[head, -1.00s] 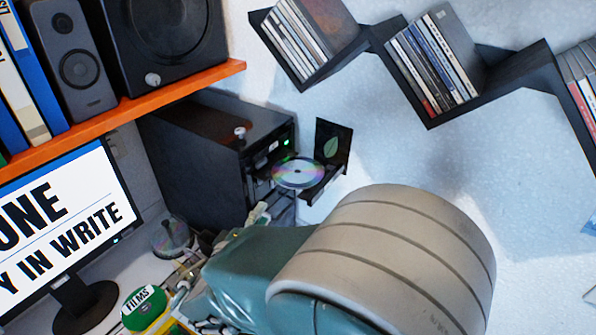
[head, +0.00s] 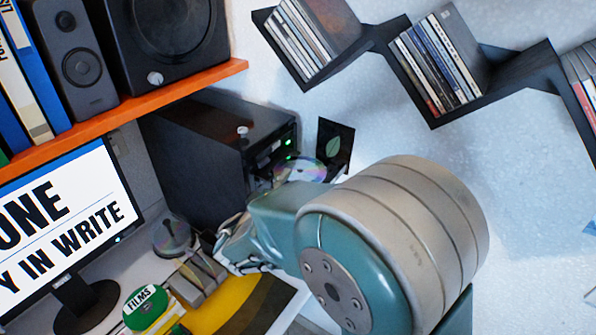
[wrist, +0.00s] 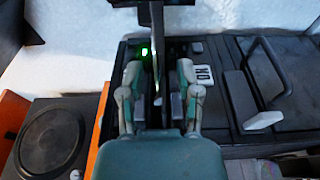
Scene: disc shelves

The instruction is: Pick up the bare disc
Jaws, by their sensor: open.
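A shiny bare disc (head: 300,168) lies on the pulled-out tray of the black computer tower (head: 205,150) in the head view. My forearm hides its lower part. A second clear or silvery disc or disc stack (head: 172,236) stands on the desk left of the tower. My gripper (wrist: 157,98) is open, its two fingers apart in the wrist view. A thin dark upright shape (wrist: 157,45) shows between and beyond the fingers; I cannot tell whether it is the tray or the disc. In the head view my gripper is low, in front of the tower, and partly hidden.
A black case with a leaf picture (head: 335,145) stands behind the tray. A green FILMS disc (head: 145,307) and the monitor (head: 65,225) are at lower left. The orange shelf (head: 150,100) with speakers overhangs the tower. Zigzag shelves (head: 500,85) hold cases.

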